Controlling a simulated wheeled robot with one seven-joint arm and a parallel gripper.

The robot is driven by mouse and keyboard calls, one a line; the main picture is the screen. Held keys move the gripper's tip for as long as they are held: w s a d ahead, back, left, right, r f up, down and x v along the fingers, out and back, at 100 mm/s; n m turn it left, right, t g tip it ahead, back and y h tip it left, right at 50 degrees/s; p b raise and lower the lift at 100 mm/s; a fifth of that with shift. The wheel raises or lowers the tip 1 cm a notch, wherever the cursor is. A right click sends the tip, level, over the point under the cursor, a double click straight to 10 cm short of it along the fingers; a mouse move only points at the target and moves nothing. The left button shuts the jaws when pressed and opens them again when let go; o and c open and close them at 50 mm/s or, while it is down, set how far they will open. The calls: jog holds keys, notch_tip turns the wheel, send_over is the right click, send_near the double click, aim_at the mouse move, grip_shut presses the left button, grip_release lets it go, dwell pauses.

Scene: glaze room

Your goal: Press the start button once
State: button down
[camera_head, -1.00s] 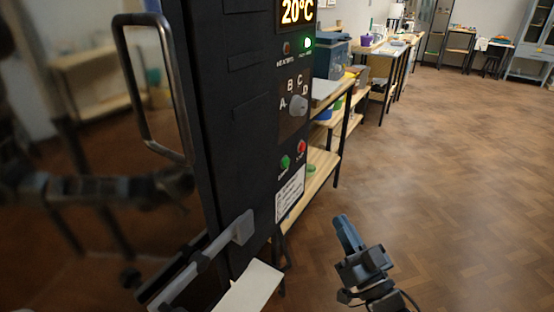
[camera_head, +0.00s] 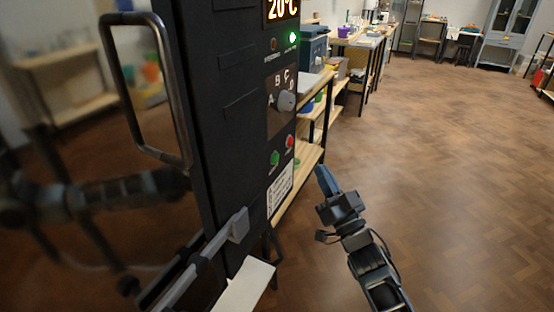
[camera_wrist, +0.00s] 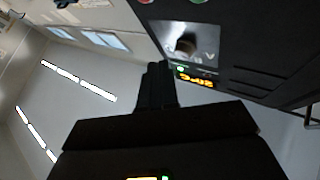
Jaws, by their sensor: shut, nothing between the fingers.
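The black kiln-like cabinet (camera_head: 228,130) stands at left with a control panel on its narrow side. A green button (camera_head: 275,158) sits low on the panel, and a red button (camera_head: 290,141) sits up and right of it. The small captions under them are too blurred to read. My gripper (camera_head: 324,178) is shut and empty, to the right of the buttons and apart from the panel in the picture. In the wrist view its closed fingers (camera_wrist: 157,85) point toward the panel, where the green button (camera_wrist: 199,1) is cut by the top edge.
Above the buttons are a grey selector knob (camera_head: 286,101), a lit green lamp (camera_head: 292,38) and a 20°C display (camera_head: 283,8). A metal door handle (camera_head: 178,100) juts out at left. Wooden shelving (camera_head: 310,150) stands behind the cabinet. The floor (camera_head: 430,180) at right is open.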

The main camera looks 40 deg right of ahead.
aim_at(276, 158)
jog(key=w+a+b, duration=0.2)
jog(key=w+b, duration=0.3)
jog(key=w, duration=0.2)
jog(key=shift+w+a, duration=0.35)
jog(key=shift+a, duration=0.05)
jog(key=shift+w, duration=0.15)
dwell(1.7)
jog(key=shift+w+a, duration=0.15)
jog(key=shift+w, duration=0.1)
jog(key=shift+w+a+b, duration=0.15)
jog(key=shift+w+b, duration=0.25)
jog(key=shift+b, duration=0.25)
dwell(0.5)
dwell(0.3)
jog(key=shift+s+d+p, duration=0.3)
jog(key=shift+s+p, duration=0.45)
jog(key=shift+s, duration=0.05)
